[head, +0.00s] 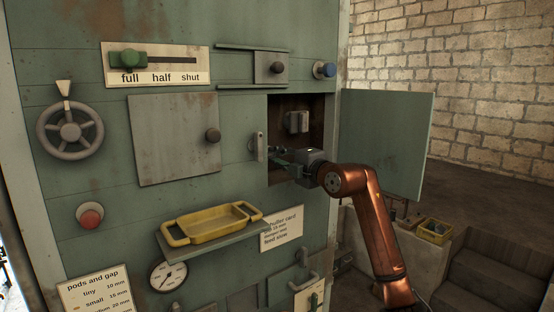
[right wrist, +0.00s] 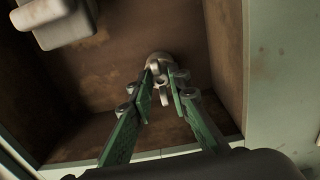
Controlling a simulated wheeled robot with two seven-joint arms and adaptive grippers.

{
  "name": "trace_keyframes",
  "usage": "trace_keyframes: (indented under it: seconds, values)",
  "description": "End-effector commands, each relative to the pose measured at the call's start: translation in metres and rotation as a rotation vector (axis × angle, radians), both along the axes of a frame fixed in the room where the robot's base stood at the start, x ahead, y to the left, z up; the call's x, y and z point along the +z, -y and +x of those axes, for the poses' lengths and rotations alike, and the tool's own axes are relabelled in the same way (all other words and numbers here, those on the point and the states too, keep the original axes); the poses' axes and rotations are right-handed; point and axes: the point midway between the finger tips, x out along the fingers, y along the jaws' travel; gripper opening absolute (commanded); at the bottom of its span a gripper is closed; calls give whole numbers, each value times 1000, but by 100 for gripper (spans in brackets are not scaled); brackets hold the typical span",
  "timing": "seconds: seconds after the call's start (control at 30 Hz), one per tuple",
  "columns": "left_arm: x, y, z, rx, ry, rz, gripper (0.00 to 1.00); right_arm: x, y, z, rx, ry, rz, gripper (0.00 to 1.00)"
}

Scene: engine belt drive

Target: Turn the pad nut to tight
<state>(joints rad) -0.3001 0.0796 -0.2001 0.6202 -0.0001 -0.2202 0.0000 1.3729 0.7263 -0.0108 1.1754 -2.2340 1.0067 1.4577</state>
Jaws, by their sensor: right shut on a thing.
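The pad nut (right wrist: 158,58) is a small pale metal piece at the dark brown wall of the open compartment, seen in the right wrist view. My right gripper (right wrist: 163,85) has its green fingers closed in on it from both sides, and the fingertips hide part of it. In the head view my right gripper (head: 277,154) reaches into the compartment from the right, low in the opening. The nut itself cannot be made out there. No tight mark can be read in either view. My left gripper is not in view.
The compartment's green door (head: 385,143) stands open to the right. A pale block (head: 297,122) sits inside, above my gripper. A grey handle (head: 258,146) is at the opening's left edge. A yellow tray (head: 210,224) rests on a shelf below left.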

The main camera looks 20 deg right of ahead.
Motion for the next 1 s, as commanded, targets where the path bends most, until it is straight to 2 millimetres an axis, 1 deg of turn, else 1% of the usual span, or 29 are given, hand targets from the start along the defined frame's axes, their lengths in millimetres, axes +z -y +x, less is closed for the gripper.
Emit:
trace_keyframes:
  seconds: [0.57,0.6,0.83,1.0]
  values:
    - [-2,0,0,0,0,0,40,1,1,0,-2,-8,29,0]
    - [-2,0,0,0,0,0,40,1,1,0,-2,-8,29,19]
    - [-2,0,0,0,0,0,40,1,1,0,-1,-9,28,35]
    - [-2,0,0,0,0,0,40,0,0,0,-1,-10,27,35]
